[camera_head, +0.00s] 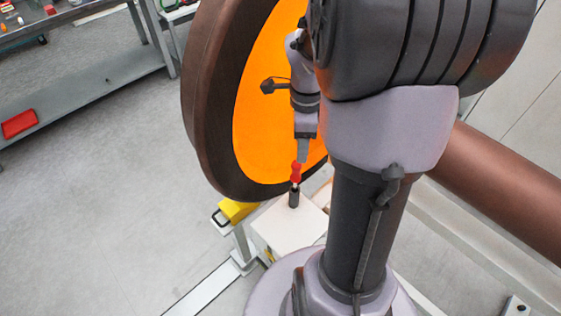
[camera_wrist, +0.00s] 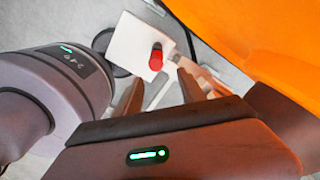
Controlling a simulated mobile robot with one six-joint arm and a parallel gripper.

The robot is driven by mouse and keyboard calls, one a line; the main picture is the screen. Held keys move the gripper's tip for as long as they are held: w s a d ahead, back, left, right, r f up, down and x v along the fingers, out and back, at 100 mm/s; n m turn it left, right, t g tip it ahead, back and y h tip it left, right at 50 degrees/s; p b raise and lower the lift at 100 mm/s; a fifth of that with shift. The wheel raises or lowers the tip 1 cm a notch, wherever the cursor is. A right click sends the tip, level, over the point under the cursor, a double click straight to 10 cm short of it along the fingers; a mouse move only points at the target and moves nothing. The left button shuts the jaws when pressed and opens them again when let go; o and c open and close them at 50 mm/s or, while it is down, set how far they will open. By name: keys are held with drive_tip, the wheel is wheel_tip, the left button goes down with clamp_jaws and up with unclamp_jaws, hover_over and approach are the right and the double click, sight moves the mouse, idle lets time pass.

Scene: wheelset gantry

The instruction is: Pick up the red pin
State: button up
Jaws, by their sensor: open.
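The red pin (camera_head: 296,171) stands upright in a dark round holder (camera_head: 294,198) on top of a white block (camera_head: 285,226). My gripper (camera_head: 302,154) points down just above the pin's top in the head view. In the wrist view the pin's red top (camera_wrist: 156,57) shows beyond the fingertips of my gripper (camera_wrist: 157,84), roughly in line with the gap between them. The fingers are apart with nothing between them.
A large wheel with an orange face (camera_head: 262,95) stands close beside my gripper. Its brown axle (camera_head: 500,190) runs to the right. A yellow object (camera_head: 237,211) lies beside the white block. A workbench (camera_head: 90,100) with a red box (camera_head: 19,124) stands at left. Open floor lies between.

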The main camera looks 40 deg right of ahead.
sight(296, 179)
drive_tip(key=f+b, duration=0.1)
drive_tip(key=f, duration=0.4)
drive_tip(key=f+b, duration=0.2)
drive_tip(key=f, duration=0.2)
drive_tip(key=a+f+b, duration=0.1)
drive_tip(key=f+b, duration=0.1)
drive_tip(key=f, duration=0.3)
drive_tip(key=shift+f, duration=0.3)
drive_tip(key=shift+r, duration=0.1)
clamp_jaws()
